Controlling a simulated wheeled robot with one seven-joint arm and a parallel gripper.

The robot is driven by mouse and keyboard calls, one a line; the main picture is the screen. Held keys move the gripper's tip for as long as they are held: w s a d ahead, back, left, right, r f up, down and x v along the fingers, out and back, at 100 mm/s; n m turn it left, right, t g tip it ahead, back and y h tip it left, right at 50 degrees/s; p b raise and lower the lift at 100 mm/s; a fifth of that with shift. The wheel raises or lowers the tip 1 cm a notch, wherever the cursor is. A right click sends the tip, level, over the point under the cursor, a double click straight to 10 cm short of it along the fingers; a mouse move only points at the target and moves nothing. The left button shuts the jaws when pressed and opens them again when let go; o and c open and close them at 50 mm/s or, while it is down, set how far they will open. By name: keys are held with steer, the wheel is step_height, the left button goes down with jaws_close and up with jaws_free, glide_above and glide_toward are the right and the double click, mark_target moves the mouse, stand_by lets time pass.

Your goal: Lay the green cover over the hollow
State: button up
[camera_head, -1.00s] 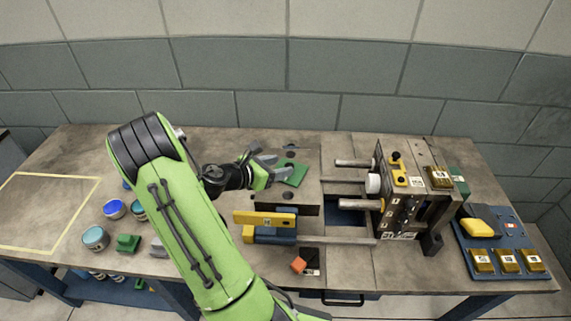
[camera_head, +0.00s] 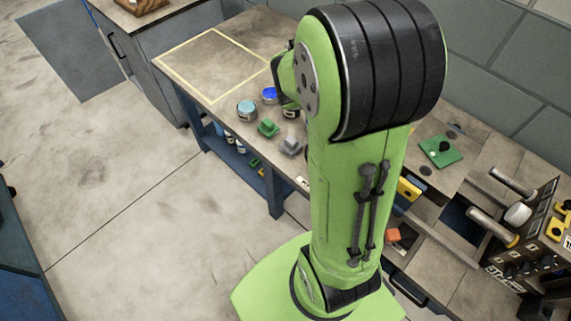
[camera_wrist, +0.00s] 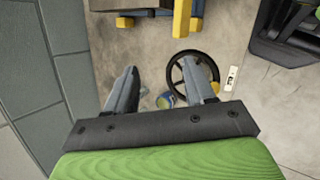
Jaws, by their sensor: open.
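The green cover (camera_head: 441,151) is a flat green plate with a dark knob. It lies on the grey mould block at the right of the head view. No hollow shows around it, and I cannot tell what is under it.
A taped rectangle (camera_head: 213,65) is empty. An orange block (camera_head: 393,235) lies near the front edge. The machine (camera_head: 530,240) stands at right.

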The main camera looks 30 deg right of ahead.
steer(key=s+a+r+m+t+y, duration=0.2)
steer(key=a+r+t+y, duration=0.1)
steer(key=a, duration=0.8)
steer(key=s+a+r+m+t+y, duration=0.2)
steer(key=a+r, duration=0.4)
steer(key=a, duration=0.6)
steer(key=shift+s+t+y, duration=0.5)
steer(key=shift+t+y, duration=0.4)
steer(key=shift+t, duration=0.1)
steer(key=shift+a+r, duration=0.1)
step_height(320, 180, up, 2)
steer(key=shift+p, duration=1.05)
